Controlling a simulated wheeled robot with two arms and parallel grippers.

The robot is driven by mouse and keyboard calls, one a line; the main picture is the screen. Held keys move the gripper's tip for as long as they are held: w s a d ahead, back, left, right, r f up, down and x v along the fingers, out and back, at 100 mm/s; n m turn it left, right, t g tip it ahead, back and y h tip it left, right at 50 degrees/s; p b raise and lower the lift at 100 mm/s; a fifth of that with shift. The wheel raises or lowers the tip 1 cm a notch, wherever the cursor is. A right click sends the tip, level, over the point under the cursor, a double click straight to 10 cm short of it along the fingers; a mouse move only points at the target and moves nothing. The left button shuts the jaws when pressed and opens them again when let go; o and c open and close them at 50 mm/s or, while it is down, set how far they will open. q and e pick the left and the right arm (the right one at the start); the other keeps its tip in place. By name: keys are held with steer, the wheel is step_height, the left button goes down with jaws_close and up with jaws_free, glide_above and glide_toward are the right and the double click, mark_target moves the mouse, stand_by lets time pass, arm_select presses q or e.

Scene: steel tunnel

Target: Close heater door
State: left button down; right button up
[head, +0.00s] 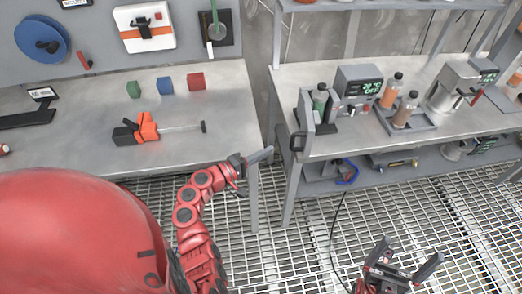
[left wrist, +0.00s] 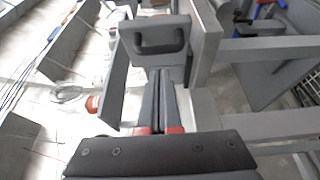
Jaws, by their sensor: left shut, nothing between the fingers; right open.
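The heater (head: 358,80) is a grey unit with a lit display on the right-hand bench. Its grey door (head: 307,110) stands upright and swung out at the unit's left front, with a dark handle (head: 298,142) near the bench's front edge. In the left wrist view the door panel (left wrist: 153,62) and its handle (left wrist: 158,38) show just beyond my fingertips. My left gripper (head: 270,151) is shut and empty, pointing right toward the door, a little left of the handle. My right gripper (head: 407,255) is open and empty, low over the grated floor in front of the bench.
Bottles (head: 389,92) and another machine (head: 456,82) stand on the right bench (head: 345,148). The left bench (head: 190,88) carries three coloured cubes and an orange tool (head: 147,127). A gap separates the benches. A lower shelf holds small items.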

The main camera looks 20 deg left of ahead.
arm_select(q)
steer(key=p+x, duration=0.1)
steer(key=x, duration=0.4)
steer(key=shift+w+d, duration=0.1)
steer(key=shift+w, duration=0.25)
steer(key=shift+f, duration=0.1)
